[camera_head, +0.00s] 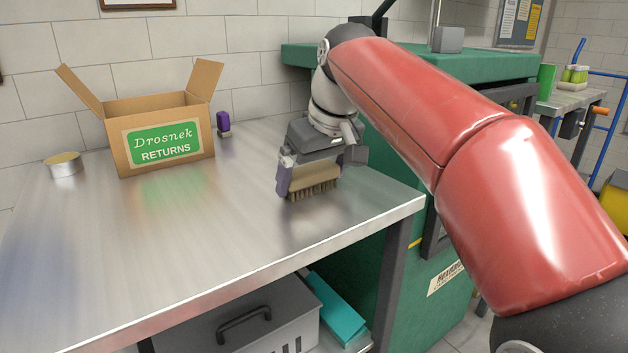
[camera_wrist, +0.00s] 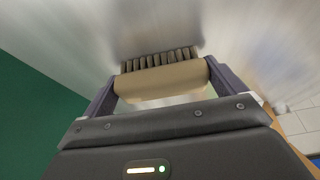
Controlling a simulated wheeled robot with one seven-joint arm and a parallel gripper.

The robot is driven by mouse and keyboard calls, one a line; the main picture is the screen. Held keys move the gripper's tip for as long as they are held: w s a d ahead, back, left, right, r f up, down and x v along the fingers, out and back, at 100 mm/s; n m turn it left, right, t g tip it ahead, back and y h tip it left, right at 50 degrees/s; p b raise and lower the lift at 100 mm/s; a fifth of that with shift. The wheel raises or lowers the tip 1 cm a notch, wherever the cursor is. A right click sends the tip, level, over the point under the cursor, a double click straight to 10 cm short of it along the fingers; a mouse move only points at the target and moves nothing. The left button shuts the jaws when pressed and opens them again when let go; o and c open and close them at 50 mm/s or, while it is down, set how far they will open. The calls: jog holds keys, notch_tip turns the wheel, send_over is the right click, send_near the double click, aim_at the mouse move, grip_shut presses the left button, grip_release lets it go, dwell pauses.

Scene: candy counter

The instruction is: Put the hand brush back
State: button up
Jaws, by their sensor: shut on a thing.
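The hand brush (camera_head: 314,184) has a tan wooden back and dark bristles pointing down. My gripper (camera_head: 312,175) is shut on it, low over the right part of the metal counter (camera_head: 240,235). I cannot tell whether the bristles touch the counter. In the wrist view the brush (camera_wrist: 162,82) lies between both fingers of my gripper (camera_wrist: 162,88), with its bristles toward the counter surface. No marked place for the brush can be made out.
An open cardboard box (camera_head: 195,150) labelled "Drosnek RETURNS" stands at the back left. A round tin (camera_head: 65,168) is left of it, and a small purple-topped item (camera_head: 223,122) right of it. A green machine (camera_head: 430,75) stands behind my arm. The counter's front middle is clear.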

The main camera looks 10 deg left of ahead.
jog(key=o, duration=0.5)
jog(key=shift+f, duration=0.1)
jog(key=p+v, duration=0.4)
jog(key=v, duration=0.8)
jog(key=s+d+f+m+t, duration=0.1)
jog(key=s+d+f+m, duration=0.15)
jog(key=d, duration=0.55)
jog(key=s+d+f+m+h, duration=0.1)
jog(key=s+d+f+m, duration=0.1)
jog(key=s+d+f, duration=0.3)
jog(key=s+d+f+m+t+h, duration=0.1)
jog(key=s+d+f+m, duration=0.2)
jog(key=d+f, duration=0.3)
jog(key=s+d+f+m+h, duration=0.1)
jog(key=s+d+f, duration=0.5)
jog(key=f, duration=0.7)
jog(key=shift+s+d+m+t, duration=0.3)
jog(key=shift+d+m, duration=0.05)
jog(key=shift+m, duration=0.4)
jog(key=shift+r, duration=0.1)
